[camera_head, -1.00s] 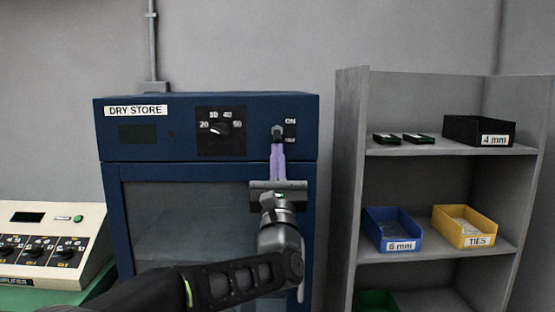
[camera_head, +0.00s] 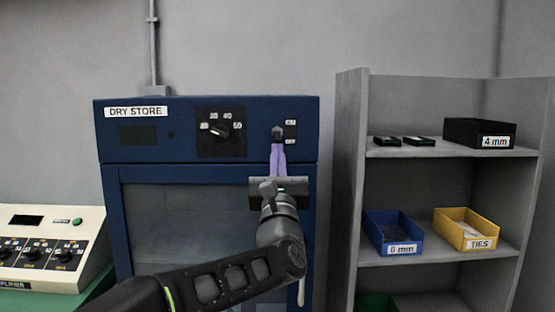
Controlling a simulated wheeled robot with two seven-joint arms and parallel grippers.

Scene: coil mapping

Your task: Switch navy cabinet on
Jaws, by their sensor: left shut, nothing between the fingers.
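The navy cabinet (camera_head: 185,173) stands against the wall, with a "DRY STORE" label at its top left. Its display (camera_head: 138,135) is dark. A dial (camera_head: 219,131) with numbers sits in the middle of its top panel. The toggle switch (camera_head: 277,131) with its ON/OFF plate is at the right of that panel. My left gripper (camera_head: 277,146) is shut and empty, its purple fingers pointing up just below the switch. The fingertips are at the switch's lower end; I cannot tell whether they touch it. My right gripper is not in view.
A grey shelf (camera_head: 349,180) on the right holds a black bin (camera_head: 479,132), a blue bin (camera_head: 392,231), a yellow bin (camera_head: 465,229) and two small dark items. An amplifier box (camera_head: 75,222) stands at the left on a green surface. A conduit (camera_head: 154,45) runs up the wall.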

